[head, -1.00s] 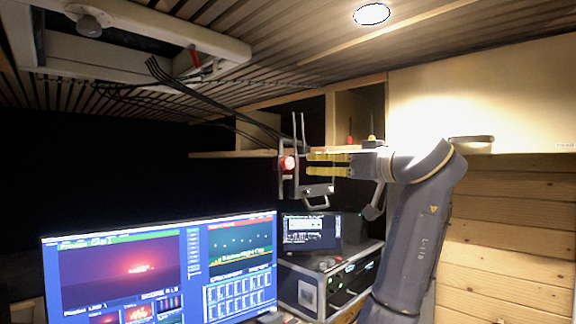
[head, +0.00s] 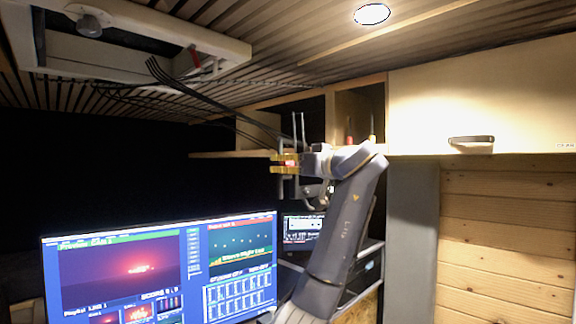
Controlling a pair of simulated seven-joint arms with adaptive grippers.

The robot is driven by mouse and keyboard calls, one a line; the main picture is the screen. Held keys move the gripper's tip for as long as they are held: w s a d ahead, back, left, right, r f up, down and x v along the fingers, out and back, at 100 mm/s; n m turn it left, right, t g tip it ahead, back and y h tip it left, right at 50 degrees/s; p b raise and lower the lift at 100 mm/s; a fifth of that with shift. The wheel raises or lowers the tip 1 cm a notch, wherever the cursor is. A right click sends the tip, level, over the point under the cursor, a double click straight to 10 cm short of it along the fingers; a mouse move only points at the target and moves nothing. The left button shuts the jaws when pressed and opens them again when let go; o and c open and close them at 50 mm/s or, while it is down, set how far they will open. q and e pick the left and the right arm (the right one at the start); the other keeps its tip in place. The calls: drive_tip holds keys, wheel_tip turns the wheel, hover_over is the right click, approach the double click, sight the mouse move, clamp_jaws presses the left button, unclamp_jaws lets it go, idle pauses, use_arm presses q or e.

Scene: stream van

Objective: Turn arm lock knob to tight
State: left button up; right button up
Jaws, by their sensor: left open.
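The red arm lock knob (head: 291,163) is on a grey bracket frame with two thin upright rods, hanging near the shelf at the picture's centre. It is mostly covered by my left gripper (head: 284,163). The yellow fingers are open, one above the knob and one below it. I cannot tell whether they touch it. The knob's setting cannot be read. My right gripper is not in view.
A small screen (head: 303,228) and a rack case are partly behind my arm. A wooden shelf (head: 228,154) is behind the bracket. Black cables (head: 205,103) run from the ceiling hatch toward it.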

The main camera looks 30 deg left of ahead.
use_arm(q)
drive_tip(key=shift+a, duration=0.1)
drive_tip(key=shift+c, duration=0.5)
clamp_jaws()
drive_tip(key=shift+m, duration=0.4)
drive_tip(key=m, duration=0.3)
drive_tip(key=shift+m, duration=0.3)
drive_tip(key=m, duration=0.4)
drive_tip(key=shift+m, duration=0.3)
drive_tip(key=m, duration=0.4)
drive_tip(key=shift+m, duration=2.4)
